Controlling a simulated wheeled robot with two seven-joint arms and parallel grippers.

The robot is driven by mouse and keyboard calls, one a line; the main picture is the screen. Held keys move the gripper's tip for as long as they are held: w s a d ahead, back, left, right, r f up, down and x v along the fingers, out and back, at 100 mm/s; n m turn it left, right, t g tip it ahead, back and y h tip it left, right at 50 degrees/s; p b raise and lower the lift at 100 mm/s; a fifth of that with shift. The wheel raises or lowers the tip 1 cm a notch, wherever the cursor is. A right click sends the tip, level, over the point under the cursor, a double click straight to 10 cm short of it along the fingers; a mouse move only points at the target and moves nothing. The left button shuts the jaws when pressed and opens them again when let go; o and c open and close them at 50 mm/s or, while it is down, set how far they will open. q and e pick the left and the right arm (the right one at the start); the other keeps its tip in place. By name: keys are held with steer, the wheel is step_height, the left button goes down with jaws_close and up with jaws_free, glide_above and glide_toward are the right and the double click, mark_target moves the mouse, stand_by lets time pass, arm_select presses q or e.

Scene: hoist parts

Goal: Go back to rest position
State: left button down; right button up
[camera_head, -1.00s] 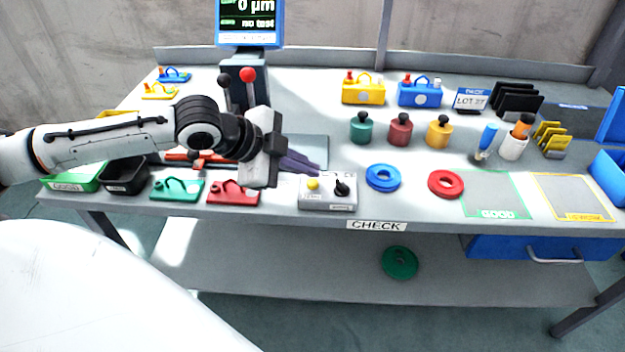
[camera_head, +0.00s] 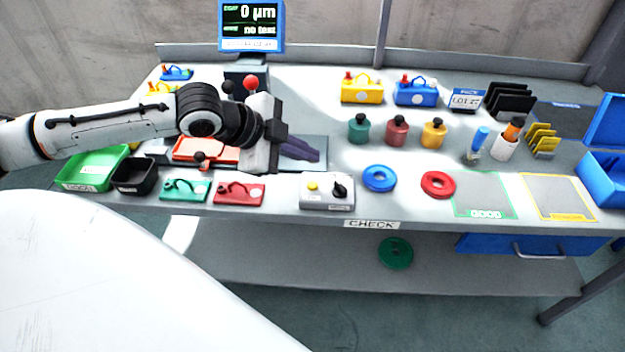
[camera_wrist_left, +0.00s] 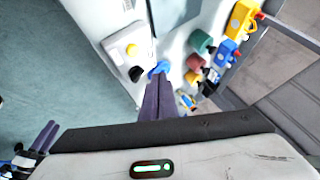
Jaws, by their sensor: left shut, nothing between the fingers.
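My left gripper (camera_head: 300,150) shows in the head view above the left half of the workbench, its dark fingers pointing right. The fingers are closed together with nothing between them. In the left wrist view the closed fingers (camera_wrist_left: 157,98) point up the picture over the bench, with a blue ring (camera_wrist_left: 160,68) beyond their tips. My right gripper does not show in the head view. Dark finger-like parts at the lower left of the wrist view cannot be identified for certain.
The workbench (camera_head: 400,208) holds a control box (camera_head: 327,192), blue ring (camera_head: 379,178), red ring (camera_head: 438,185), green tray (camera_head: 95,170), black bin (camera_head: 134,177) and several weights. A display (camera_head: 251,25) stands behind my left arm. A green disc (camera_head: 396,253) lies on the lower shelf.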

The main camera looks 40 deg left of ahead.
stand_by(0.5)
arm_select(q)
steer(key=shift+n+g, duration=0.5)
steer(key=shift+n, duration=0.1)
steer(key=s+d+f, duration=0.1)
steer(key=d+f, duration=0.1)
steer(key=s+d+f, duration=0.3)
steer(key=f, duration=0.1)
steer(key=shift+s+d+f, duration=0.25)
steer(key=shift+d, duration=0.15)
steer(key=s+d+f+n+g+y, duration=0.2)
steer(key=s+f+n, duration=0.25)
steer(key=s, duration=0.45)
steer(key=s+d+f+n+g+y, duration=0.1)
steer(key=s+f+n+g, duration=0.1)
steer(key=s+f+n, duration=0.5)
steer(key=w+d+f+m+t+h, duration=0.1)
steer(key=d+f+t, duration=0.4)
steer(key=f, duration=0.5)
steer(key=shift+w+d+h, duration=0.2)
steer(key=shift+w+h, duration=0.05)
steer(key=shift+h, duration=0.15)
